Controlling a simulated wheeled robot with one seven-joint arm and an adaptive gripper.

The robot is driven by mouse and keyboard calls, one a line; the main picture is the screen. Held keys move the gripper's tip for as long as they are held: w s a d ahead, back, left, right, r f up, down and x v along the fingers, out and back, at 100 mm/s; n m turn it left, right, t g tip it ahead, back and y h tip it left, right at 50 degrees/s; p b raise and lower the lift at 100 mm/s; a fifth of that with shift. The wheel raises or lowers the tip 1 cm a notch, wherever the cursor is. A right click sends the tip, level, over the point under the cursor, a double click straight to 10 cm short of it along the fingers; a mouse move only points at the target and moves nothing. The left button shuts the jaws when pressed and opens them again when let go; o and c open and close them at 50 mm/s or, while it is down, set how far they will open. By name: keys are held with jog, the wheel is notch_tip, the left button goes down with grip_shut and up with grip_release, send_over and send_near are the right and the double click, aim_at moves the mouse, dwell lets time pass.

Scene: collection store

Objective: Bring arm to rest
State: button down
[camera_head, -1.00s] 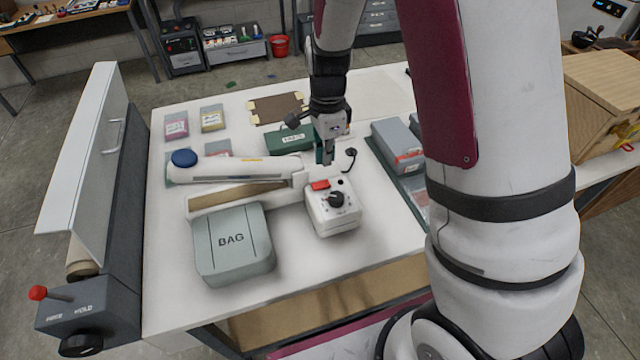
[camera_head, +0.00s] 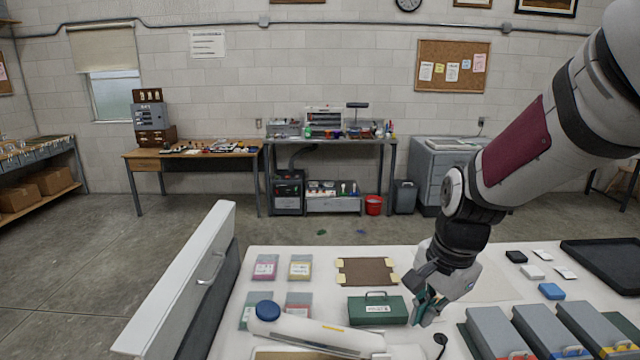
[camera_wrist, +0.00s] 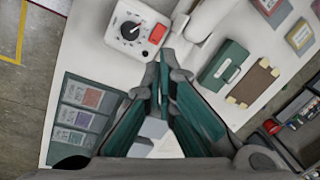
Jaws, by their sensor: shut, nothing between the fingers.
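My arm reaches in from the upper right of the head view. My gripper (camera_head: 424,312) hangs over the white table, just right of the green case (camera_head: 378,309), with its fingers pointing down. In the wrist view my gripper (camera_wrist: 163,62) shows its green-padded fingers meeting at the tips, shut and empty. Ahead of the tips is the white control box (camera_wrist: 137,30) with a black dial and red switch. The white sealer arm (camera_head: 315,333) with a blue knob lies along the near side of the table.
Grey boxes (camera_head: 497,334) stand at the right front. A brown board (camera_head: 367,271) and small packets (camera_head: 265,267) lie left of my gripper. A black tray (camera_head: 606,262) is at the far right. A white panel (camera_head: 181,278) with a handle stands at the left.

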jog(key=s+r+n+t+b, duration=0.1)
jog(key=s+r+n+t, duration=0.1)
jog(key=s+r+n, duration=0.3)
jog(key=s+r+n+t+b, duration=0.1)
jog(key=s+r+n, duration=0.4)
jog(key=s+n, duration=0.2)
jog(key=s+d, duration=0.1)
jog(key=s, duration=0.1)
jog(key=shift+s+r+t+h, duration=0.2)
jog(key=shift+s+t+h, duration=0.1)
jog(key=shift+t+h, duration=0.1)
jog(key=w+f+n+g+y+b, duration=0.1)
jog(key=w+f+n+g+b, duration=0.1)
jog(key=w+f+n, duration=0.5)
jog(key=w+f+n+g+y+b, duration=0.2)
jog(key=w+f+n, duration=0.5)
jog(key=w+n, duration=0.4)
jog(key=shift+w+f+g+b, duration=0.35)
jog(key=shift+w+g+b, duration=0.2)
jog(key=shift+g+b, duration=0.2)
jog(key=x, duration=1.2)
jog(key=shift+s+d+f, duration=0.1)
jog(key=shift+s+f, duration=0.05)
jog(key=shift+f, duration=0.85)
